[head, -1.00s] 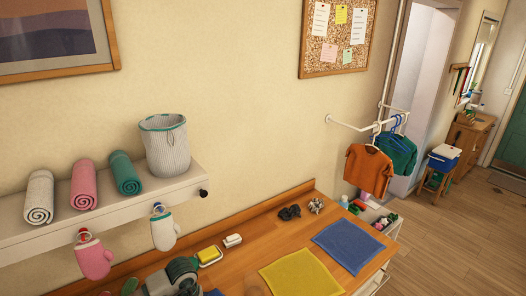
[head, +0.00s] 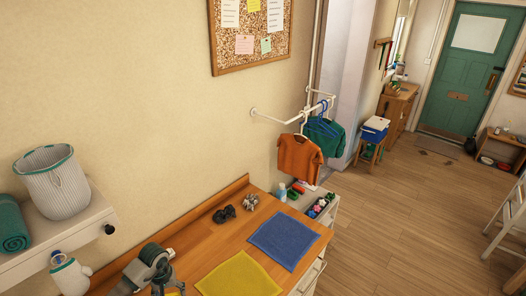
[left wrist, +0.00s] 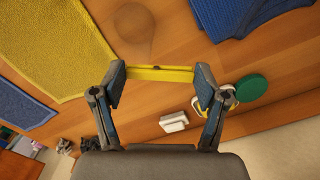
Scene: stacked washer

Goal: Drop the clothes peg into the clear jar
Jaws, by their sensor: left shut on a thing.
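In the left wrist view my left gripper (left wrist: 160,82) is shut on a narrow yellow piece with a dark spot mid-length, which I take for the clothes peg (left wrist: 155,74). It spans between the two fingertips, above the wooden worktop. A faint round see-through outline (left wrist: 133,30), likely the clear jar, stands on the wood just beyond the peg in this view, apart from it. In the head view my left gripper (head: 153,270) is at the bottom edge, left of the yellow mat; its fingers are unclear there. My right gripper is not in view.
A yellow mat (head: 240,280) and a blue mat (head: 284,238) lie on the worktop (head: 205,245). Small dark objects (head: 224,214) sit near the wall. In the left wrist view a white block (left wrist: 173,122) and a green round thing (left wrist: 252,88) are near the fingers.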

